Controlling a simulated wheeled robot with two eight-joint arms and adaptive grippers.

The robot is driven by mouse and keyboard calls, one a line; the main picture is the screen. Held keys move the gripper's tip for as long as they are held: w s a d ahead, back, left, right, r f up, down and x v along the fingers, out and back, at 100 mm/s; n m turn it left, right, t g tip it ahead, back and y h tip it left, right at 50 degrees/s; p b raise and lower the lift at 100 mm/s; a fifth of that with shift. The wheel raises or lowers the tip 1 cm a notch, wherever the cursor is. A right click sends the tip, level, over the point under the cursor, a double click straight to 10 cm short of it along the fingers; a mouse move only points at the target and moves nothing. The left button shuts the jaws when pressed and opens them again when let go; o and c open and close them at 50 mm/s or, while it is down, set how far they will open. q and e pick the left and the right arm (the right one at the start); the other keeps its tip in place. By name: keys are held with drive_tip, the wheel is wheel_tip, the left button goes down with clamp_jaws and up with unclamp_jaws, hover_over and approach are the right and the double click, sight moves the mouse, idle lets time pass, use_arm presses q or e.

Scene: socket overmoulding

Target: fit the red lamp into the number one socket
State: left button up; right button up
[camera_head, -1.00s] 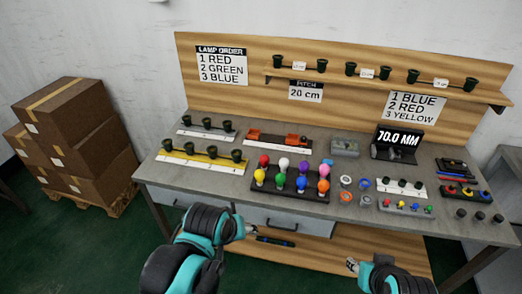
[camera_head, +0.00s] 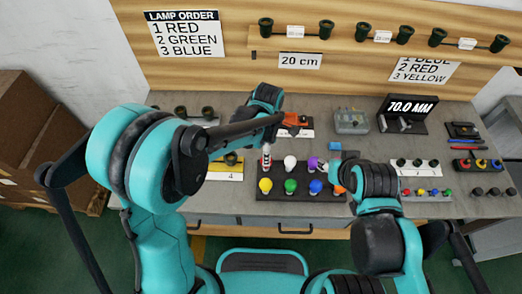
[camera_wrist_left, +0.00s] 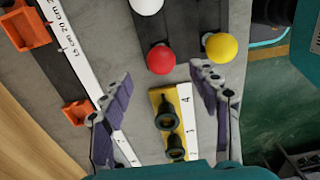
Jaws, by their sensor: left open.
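The red lamp (camera_wrist_left: 161,58) stands in the dark lamp rack and shows clearly in the left wrist view; in the head view it is mostly hidden behind my left gripper (camera_head: 267,152). In the left wrist view my left gripper (camera_wrist_left: 163,82) is open and empty, its fingers apart on either side of the view below the red lamp. The yellow socket strip (camera_wrist_left: 186,100) lies between the fingers, with two dark sockets and the numbers 4 and 3 showing. The number one socket is hidden by my arm. My right gripper (camera_head: 343,165) is near the rack's right end; its fingers are unclear.
White (camera_head: 290,163), purple, yellow (camera_wrist_left: 221,47), green and blue lamps stand close around in the rack (camera_head: 284,195). An orange holder (camera_head: 297,120) and white ruler strip are behind. A grey box (camera_head: 351,121) and a 70.0 MM display (camera_head: 408,107) stand further right.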

use_arm(q)
drive_tip(key=shift+s+d+f+b, duration=0.1)
drive_tip(key=shift+s+f+b, duration=0.1)
drive_tip(key=shift+f, duration=0.35)
drive_tip(key=shift+s+f+b, duration=0.1)
drive_tip(key=shift+f+b, duration=0.1)
drive_tip(key=shift+f, duration=0.3)
drive_tip(key=f+b, duration=0.2)
drive_tip(key=f, duration=0.3)
drive_tip(key=shift+w, duration=0.2)
drive_tip(key=shift+c, duration=1.3)
drive_tip(key=c, duration=0.9)
